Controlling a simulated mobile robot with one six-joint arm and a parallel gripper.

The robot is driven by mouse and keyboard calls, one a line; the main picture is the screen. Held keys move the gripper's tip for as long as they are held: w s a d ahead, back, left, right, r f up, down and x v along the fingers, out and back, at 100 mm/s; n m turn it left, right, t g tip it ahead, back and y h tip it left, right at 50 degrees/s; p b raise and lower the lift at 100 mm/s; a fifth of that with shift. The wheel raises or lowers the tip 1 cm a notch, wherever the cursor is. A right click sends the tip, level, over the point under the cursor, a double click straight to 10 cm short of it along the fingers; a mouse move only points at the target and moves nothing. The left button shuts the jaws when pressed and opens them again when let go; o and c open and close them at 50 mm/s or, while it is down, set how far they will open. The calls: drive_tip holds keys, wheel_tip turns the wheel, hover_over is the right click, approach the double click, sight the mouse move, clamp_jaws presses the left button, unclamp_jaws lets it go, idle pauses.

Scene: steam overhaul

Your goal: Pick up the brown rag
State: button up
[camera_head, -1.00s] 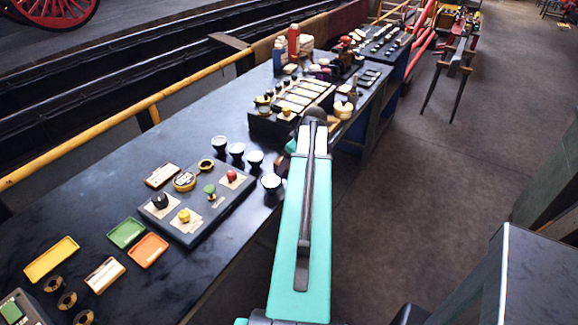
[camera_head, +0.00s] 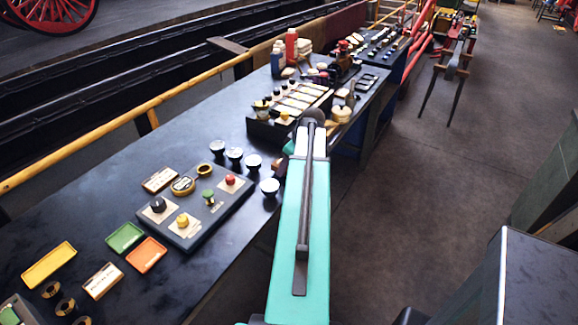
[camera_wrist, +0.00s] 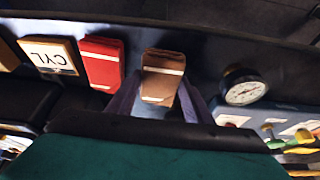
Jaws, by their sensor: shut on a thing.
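The brown rag (camera_wrist: 163,76) is a folded cloth with a pale band across it, in the middle of the wrist view. My gripper (camera_wrist: 160,90) has a finger on each side of it and is shut on it. The rag's near end is partly hidden between the fingers. In the head view my teal arm reaches over the front edge of the bench, and the arm hides the gripper there. Whether the rag is clear of the surface I cannot tell.
In the wrist view a red rag (camera_wrist: 101,63) and a CYL card (camera_wrist: 50,55) lie left of the brown rag, and a round gauge (camera_wrist: 244,87) stands to the right. The dark bench (camera_head: 120,207) carries trays, a control panel (camera_head: 197,212) and bottles.

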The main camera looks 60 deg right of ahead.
wheel_tip(320, 180, up, 2)
drive_tip(key=shift+r+b, duration=0.1)
drive_tip(key=shift+b, duration=0.4)
drive_tip(key=shift+s+d+r, duration=0.15)
drive_tip(key=shift+r, duration=0.1)
drive_tip(key=s+d+r+b, duration=0.1)
drive_tip(key=s+d+b, duration=0.3)
drive_tip(key=s, duration=0.9)
drive_tip(key=d, duration=0.3)
drive_tip(key=shift+s+r, duration=0.3)
drive_tip(key=shift+s, duration=0.1)
drive_tip(key=shift+d, duration=0.1)
drive_tip(key=o, duration=0.5)
drive_tip(key=c, duration=0.4)
